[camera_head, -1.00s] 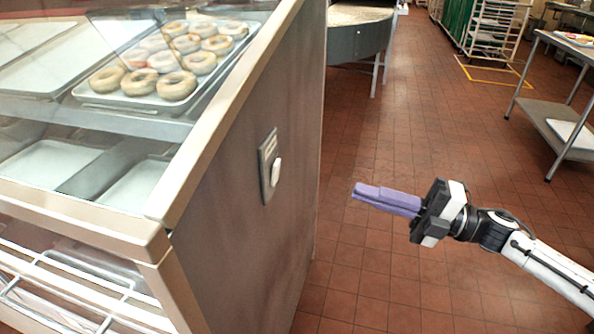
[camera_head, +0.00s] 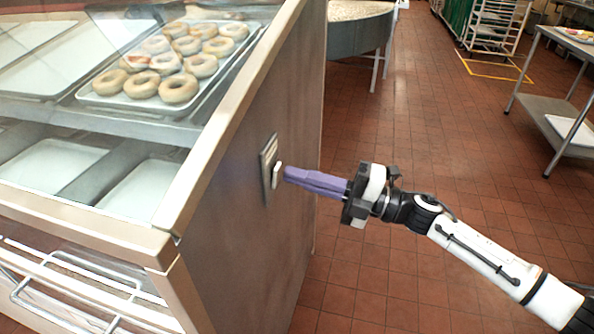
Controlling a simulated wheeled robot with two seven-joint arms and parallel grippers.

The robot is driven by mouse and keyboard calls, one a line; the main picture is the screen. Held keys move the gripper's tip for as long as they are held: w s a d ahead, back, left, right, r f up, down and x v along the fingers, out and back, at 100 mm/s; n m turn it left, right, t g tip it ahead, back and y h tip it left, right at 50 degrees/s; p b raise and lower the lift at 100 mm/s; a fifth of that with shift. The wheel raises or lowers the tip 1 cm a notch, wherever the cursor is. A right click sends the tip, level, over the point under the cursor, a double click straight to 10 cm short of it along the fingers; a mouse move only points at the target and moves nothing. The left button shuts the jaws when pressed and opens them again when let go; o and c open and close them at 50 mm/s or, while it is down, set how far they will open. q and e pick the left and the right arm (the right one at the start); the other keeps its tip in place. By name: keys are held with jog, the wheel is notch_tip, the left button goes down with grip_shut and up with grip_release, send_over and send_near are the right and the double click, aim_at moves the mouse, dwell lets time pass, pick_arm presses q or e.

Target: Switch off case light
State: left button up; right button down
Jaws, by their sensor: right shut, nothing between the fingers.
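The display case (camera_head: 245,240) fills the left side, with a brown side panel facing my right arm. A switch plate (camera_head: 265,160) with a white switch lever (camera_head: 274,169) is mounted on that panel. My right gripper (camera_head: 287,175), with purple fingers, is shut and empty. Its fingertips are right beside the lever; I cannot tell whether they touch it. My left gripper is not in view.
A tray of donuts (camera_head: 84,97) sits on the case's upper shelf behind glass. A round table (camera_head: 355,38) stands behind the case. A metal table (camera_head: 550,105) is at the right. The tiled floor between is clear.

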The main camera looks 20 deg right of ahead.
jog(key=shift+w+a, duration=0.25)
jog(key=shift+a, duration=0.1)
jog(key=shift+w+a+r, duration=0.1)
jog(key=shift+a+r, duration=0.05)
jog(key=shift+r, duration=0.1)
jog(key=shift+d, duration=0.25)
jog(key=s+d+r+b, duration=0.1)
jog(key=s+d+r, duration=0.1)
jog(key=s+d, duration=0.6)
jog(key=d, duration=0.3)
jog(key=shift+b, duration=0.3)
